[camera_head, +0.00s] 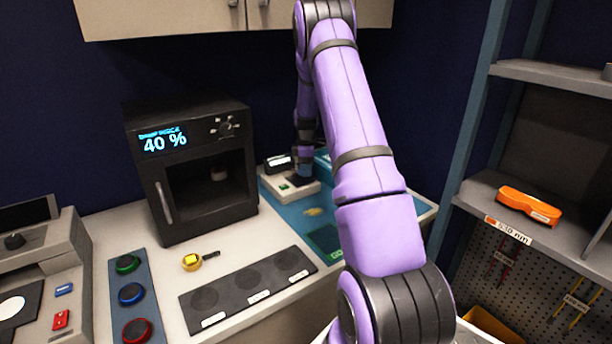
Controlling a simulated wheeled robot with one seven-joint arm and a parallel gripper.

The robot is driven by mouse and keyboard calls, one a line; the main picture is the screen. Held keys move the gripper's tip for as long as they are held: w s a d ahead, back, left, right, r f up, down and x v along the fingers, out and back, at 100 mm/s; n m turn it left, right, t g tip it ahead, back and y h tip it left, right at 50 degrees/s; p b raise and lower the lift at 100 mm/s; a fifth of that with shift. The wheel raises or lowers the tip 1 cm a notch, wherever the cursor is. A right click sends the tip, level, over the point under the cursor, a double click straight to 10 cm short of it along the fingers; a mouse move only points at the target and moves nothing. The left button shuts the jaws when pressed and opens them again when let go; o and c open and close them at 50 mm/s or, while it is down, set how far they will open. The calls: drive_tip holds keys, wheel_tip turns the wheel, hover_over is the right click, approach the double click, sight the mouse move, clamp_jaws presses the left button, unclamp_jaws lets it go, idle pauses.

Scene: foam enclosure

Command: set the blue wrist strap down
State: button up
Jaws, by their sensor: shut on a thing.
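My gripper (303,168) is at the far end of my purple arm, low over the back of the blue mat (290,211). It points down and is shut on a small blue thing, which I take to be the blue wrist strap (302,156). The strap is small, and my gripper and arm partly hide it. A pale device (291,190) with a green light sits directly below, on the mat. I cannot tell whether the strap touches it. A dark box with a white face (278,163) stands just left of my gripper.
A black oven-like chamber (195,170) reading 40 % stands left of the mat. A dark pad with round spots (248,291), a yellow-topped piece (192,261) and a button panel (130,294) lie in front. My arm hides the mat's middle right.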

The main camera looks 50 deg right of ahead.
sight(306, 181)
drive_tip(key=shift+w+d, duration=0.25)
drive_tip(key=shift+w, duration=0.05)
drive_tip(key=shift+s+f, duration=0.1)
drive_tip(key=shift+f, duration=1.65)
drive_tip(key=shift+f, duration=0.1)
drive_tip(key=o, duration=0.9)
